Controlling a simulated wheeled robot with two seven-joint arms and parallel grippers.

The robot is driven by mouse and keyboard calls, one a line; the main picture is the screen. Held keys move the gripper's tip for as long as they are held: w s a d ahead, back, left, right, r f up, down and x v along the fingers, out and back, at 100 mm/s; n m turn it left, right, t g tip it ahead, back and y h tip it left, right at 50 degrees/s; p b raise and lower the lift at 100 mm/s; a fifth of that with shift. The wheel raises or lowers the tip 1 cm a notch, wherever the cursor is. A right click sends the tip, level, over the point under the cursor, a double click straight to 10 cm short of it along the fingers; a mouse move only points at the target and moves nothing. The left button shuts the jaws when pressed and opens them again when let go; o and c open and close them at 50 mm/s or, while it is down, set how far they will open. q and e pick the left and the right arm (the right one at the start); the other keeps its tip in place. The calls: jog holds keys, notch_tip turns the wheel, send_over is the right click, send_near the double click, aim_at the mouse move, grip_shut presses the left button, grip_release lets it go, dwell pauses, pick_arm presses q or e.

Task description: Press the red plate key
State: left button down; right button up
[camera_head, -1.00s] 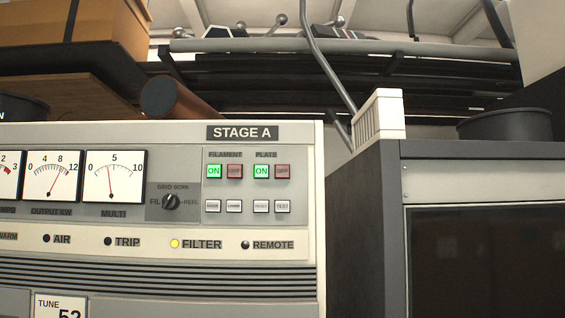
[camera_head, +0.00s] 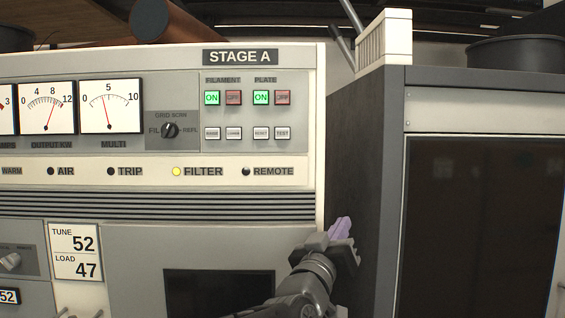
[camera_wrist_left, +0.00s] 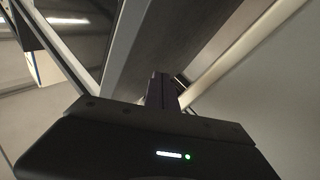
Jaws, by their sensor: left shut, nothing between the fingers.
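The red plate key (camera_head: 283,97) is the dim red square under the PLATE label on the STAGE A panel. The green lit plate ON key (camera_head: 261,97) is just left of it. My left gripper (camera_head: 341,229) is shut and empty, below and to the right of the key and well apart from it. It is in front of the gap between the panel's right edge and the dark cabinet. In the left wrist view its closed fingers (camera_wrist_left: 160,90) point away, with no key to be seen there. My right gripper is in no view.
The filament keys (camera_head: 222,97) are left of the plate keys, and small white keys (camera_head: 274,133) are below. A rotary knob (camera_head: 169,130) sticks out further left. A dark cabinet (camera_head: 365,170) stands right of the panel. The space in front of the keys is clear.

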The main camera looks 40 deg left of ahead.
aim_at(281, 101)
pick_arm(q)
jog(key=s+a+r+n+t+y, duration=0.1)
jog(key=s+r+y, duration=0.1)
jog(key=s+r, duration=0.3)
jog(key=s+a+r+n+t+y+p, duration=0.1)
jog(key=s+r, duration=0.4)
jog(key=r, duration=0.6)
jog(key=s+a+r+t+y, duration=0.1)
jog(key=s+r+t+y, duration=0.1)
jog(key=s+r, duration=0.4)
notch_tip(281, 101, up, 3)
jog(key=shift+f+n+y, duration=0.15)
jog(key=shift+n+y, duration=0.15)
jog(key=shift+n, duration=0.1)
jog(key=shift+w+p, duration=0.15)
jog(key=shift+p, duration=0.15)
jog(key=w+a+p, duration=0.1)
jog(key=w+a, duration=0.1)
jog(key=w, duration=0.1)
jog(key=w+a, duration=0.2)
jog(key=shift+w+a+p, duration=0.2)
jog(key=shift+w+p, duration=0.15)
jog(key=shift+w, duration=0.05)
jog(key=shift+w+a, duration=0.4)
jog(key=shift+w, duration=0.1)
jog(key=shift+w+a, duration=0.1)
